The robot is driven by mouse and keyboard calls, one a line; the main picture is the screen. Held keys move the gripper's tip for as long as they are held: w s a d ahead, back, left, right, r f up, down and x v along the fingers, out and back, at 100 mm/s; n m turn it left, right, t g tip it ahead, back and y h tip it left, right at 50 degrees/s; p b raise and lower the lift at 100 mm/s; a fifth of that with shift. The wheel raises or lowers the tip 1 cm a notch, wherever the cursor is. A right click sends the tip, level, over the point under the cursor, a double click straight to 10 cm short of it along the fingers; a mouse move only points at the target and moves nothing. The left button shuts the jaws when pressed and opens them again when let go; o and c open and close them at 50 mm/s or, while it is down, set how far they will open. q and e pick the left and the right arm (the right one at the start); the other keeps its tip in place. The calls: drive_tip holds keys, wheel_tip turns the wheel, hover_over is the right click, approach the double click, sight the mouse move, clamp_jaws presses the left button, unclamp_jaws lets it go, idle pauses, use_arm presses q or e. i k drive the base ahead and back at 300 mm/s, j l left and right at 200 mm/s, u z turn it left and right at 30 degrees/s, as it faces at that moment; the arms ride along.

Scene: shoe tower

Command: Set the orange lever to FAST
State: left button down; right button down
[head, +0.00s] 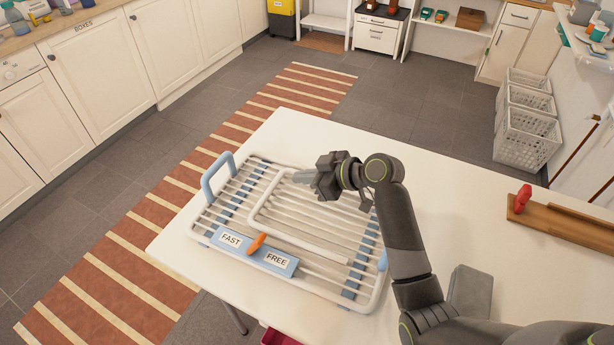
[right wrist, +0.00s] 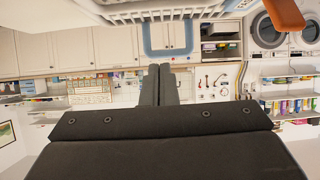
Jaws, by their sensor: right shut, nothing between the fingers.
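The orange lever (head: 256,244) sits on a blue panel on the front edge of a white rack (head: 197,238), between the FAST label (head: 231,239) and the FREE label (head: 277,260). I cannot tell which setting it is in. My right gripper (head: 308,179) is shut and empty above the rack, behind and to the right of the lever, apart from it. Its closed fingers (right wrist: 160,85) point forward in the right wrist view, where an orange part, seemingly the lever (right wrist: 285,14), shows at the upper right. My left gripper is out of view.
The rack lies on a white table (head: 290,125) and has a blue loop handle (head: 217,176) at its far left. A wooden board with a red piece (head: 521,198) lies on the table's right side. The table between them is clear apart from my right arm.

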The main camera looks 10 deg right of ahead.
sight(255, 246)
drive_tip(key=k, duration=1.5)
